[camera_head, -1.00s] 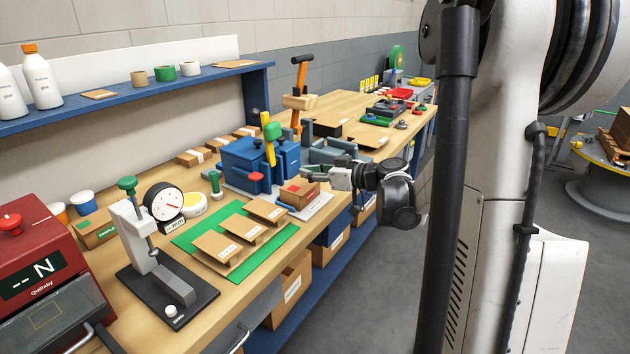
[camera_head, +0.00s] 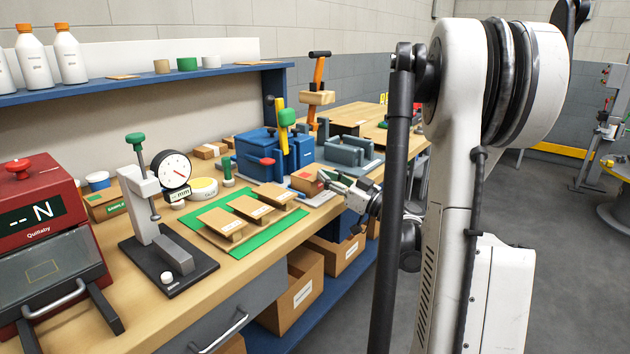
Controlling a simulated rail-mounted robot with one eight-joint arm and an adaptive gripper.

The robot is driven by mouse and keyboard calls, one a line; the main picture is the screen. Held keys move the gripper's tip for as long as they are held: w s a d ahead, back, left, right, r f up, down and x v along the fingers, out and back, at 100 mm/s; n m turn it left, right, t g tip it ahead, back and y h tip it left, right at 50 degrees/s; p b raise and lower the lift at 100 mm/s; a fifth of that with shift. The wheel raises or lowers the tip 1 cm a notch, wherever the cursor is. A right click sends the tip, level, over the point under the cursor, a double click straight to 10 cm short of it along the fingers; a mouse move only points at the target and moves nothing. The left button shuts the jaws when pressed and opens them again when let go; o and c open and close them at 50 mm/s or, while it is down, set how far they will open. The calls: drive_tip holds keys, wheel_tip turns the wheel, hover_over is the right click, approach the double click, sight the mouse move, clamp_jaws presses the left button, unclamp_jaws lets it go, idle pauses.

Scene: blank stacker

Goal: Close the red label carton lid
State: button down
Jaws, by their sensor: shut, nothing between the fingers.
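A small brown carton with a red patch (camera_head: 308,182) sits on a white plate near the front edge of the workbench, right of the green mat. It is too small in view to tell how far its lid is open. My gripper (camera_head: 330,181) is at the carton's right side, very close to it, with its fingers shut and empty. I cannot tell whether the fingertips touch the carton. The gripper hides part of the carton's right side.
A blue fixture (camera_head: 262,150) with a yellow-handled clamp stands behind the carton. Grey-blue blocks (camera_head: 345,152) stand behind the gripper. Flat cardboard pieces lie on the green mat (camera_head: 205,262) to the left. A dial gauge press (camera_head: 150,215) stands farther left. Open boxes sit below the bench.

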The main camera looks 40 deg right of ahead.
drive_tip(key=shift+s+f, duration=0.1)
drive_tip(key=shift+f, duration=0.05)
idle(0.4)
drive_tip(key=f+b+v, duration=0.1)
drive_tip(key=b+v, duration=0.2)
drive_tip(key=v, duration=0.6)
drive_tip(key=shift+s+b, duration=0.2)
drive_tip(key=shift+b, duration=0.1)
